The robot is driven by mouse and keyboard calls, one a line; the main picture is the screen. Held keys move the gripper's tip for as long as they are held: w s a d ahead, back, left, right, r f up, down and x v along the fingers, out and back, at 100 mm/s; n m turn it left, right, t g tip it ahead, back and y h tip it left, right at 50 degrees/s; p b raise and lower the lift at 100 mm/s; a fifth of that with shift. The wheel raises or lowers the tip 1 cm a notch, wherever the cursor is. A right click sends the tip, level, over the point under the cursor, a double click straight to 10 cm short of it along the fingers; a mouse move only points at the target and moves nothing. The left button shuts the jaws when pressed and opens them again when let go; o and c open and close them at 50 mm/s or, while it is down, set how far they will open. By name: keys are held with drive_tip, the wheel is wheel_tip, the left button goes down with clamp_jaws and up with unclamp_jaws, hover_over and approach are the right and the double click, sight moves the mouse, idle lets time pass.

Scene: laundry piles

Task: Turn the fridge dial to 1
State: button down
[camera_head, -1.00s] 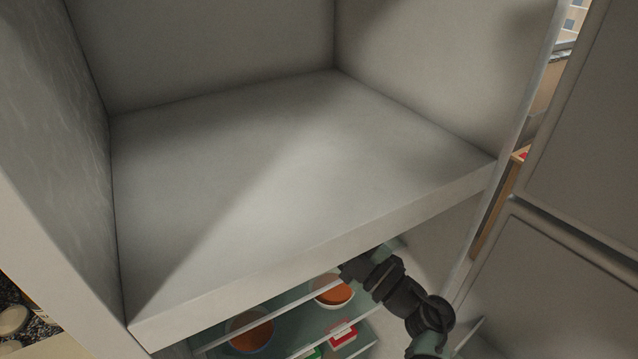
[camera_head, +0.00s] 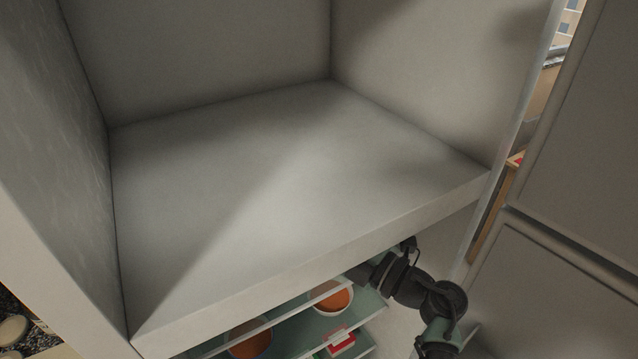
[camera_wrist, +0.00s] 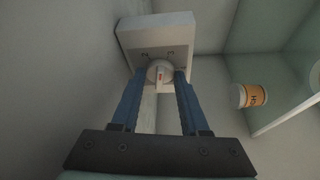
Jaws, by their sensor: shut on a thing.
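In the head view my arm reaches under the upper compartment into the lower one. The fingers and dial are hidden there.
The upper compartment floor (camera_head: 290,180) is empty and overhangs my arm. Glass shelves below hold an orange bowl (camera_head: 331,299), another bowl (camera_head: 250,343) and a red box (camera_head: 340,341). Open doors (camera_head: 560,290) are at right.

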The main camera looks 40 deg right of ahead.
drive_tip(key=shift+c, duration=2.1)
unclamp_jaws()
drive_tip(key=s+d+f+b, duration=0.1)
drive_tip(key=s+d+b, duration=0.1)
drive_tip(key=s, duration=1)
drive_tip(key=shift+s+b, duration=0.35)
drive_tip(key=shift+s, duration=0.05)
